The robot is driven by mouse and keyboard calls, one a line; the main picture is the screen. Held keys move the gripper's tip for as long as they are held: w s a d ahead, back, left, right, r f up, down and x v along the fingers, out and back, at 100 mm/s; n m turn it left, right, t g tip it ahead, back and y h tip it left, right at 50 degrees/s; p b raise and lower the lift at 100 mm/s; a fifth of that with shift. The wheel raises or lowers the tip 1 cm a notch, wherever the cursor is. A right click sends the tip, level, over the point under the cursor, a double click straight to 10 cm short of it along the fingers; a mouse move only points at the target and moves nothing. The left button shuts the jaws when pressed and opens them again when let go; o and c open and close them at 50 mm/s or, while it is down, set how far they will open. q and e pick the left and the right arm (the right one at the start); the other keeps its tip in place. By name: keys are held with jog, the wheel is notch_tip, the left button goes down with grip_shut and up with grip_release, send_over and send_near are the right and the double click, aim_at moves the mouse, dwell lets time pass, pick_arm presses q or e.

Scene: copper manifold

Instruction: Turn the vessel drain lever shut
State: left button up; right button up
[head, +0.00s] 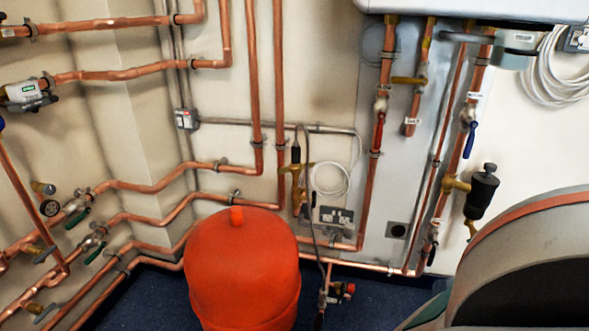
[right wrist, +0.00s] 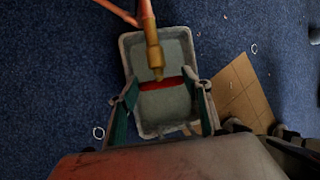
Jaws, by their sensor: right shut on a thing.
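In the right wrist view, a red lever (right wrist: 160,85) lies crosswise just below a brass drain fitting (right wrist: 154,55) on a copper pipe. My right gripper (right wrist: 160,78) has its two green-padded fingers at either end of the lever and is shut on it. The lever's ends are partly hidden by the fingers. In the head view, the red-orange vessel (head: 240,265) stands on the floor at the bottom middle. My right arm fills the lower right corner there, and its gripper is hidden. My left gripper is in neither view.
A grey tray (right wrist: 148,125) lies on the blue carpet under the fitting, beside a brown cardboard sheet (right wrist: 238,95). Copper pipes (head: 150,187) run along the walls.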

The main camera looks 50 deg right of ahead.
dwell(0.8)
jog(key=o, duration=1.1)
jog(key=v, duration=1.2)
jog(key=shift+a, duration=0.1)
